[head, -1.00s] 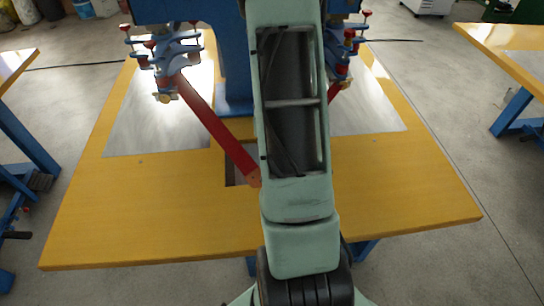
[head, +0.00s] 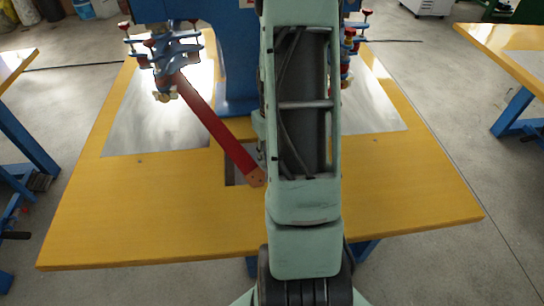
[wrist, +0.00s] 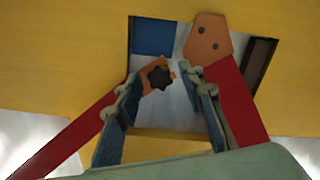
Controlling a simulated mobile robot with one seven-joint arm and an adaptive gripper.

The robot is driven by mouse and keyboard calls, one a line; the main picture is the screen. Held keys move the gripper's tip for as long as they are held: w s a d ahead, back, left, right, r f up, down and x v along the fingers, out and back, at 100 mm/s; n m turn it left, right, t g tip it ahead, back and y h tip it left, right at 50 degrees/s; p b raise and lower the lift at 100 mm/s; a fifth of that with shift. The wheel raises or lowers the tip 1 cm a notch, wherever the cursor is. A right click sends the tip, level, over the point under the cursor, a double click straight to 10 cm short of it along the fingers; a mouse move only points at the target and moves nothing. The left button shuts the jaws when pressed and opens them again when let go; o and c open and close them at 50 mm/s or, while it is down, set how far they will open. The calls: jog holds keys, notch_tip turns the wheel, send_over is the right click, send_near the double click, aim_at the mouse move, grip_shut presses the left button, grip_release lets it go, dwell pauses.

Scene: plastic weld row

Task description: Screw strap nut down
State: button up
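The strap nut (wrist: 158,76) is a dark star-shaped knob on the orange end of the left red strap (wrist: 75,128), above the table slot. My gripper (wrist: 161,88) is open in the wrist view. Its two fingers stand on either side of the nut, which looks nearer the left fingertip; I cannot tell whether they touch. The right red strap (wrist: 238,105) ends in an orange tab (wrist: 207,40) with two dark holes, by the right finger. In the head view, one red strap (head: 217,125) slants to the slot; my arm hides the nut and my fingers.
The yellow table (head: 130,215) has a rectangular slot (head: 236,172) near its middle. Metal plates (head: 150,125) lie on both sides. Blue clamp assemblies with red knobs (head: 168,55) stand behind, beside a blue post (head: 236,75). The front of the table is clear.

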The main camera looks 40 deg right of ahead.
jog(key=n, duration=0.4)
jog(key=shift+r+p, duration=0.1)
jog(key=shift+p, duration=0.2)
jog(key=n+p, duration=0.1)
jog(key=n, duration=0.3)
jog(key=n+p, duration=0.3)
jog(key=n, duration=0.3)
jog(key=shift+r+p, duration=0.15)
jog(key=shift+p, duration=0.15)
jog(key=shift+n+p, duration=0.6)
jog(key=shift+n, duration=0.6)
jog(key=shift+f+n, duration=0.3)
jog(key=shift+r, duration=0.1)
jog(key=shift+c, duration=0.3)
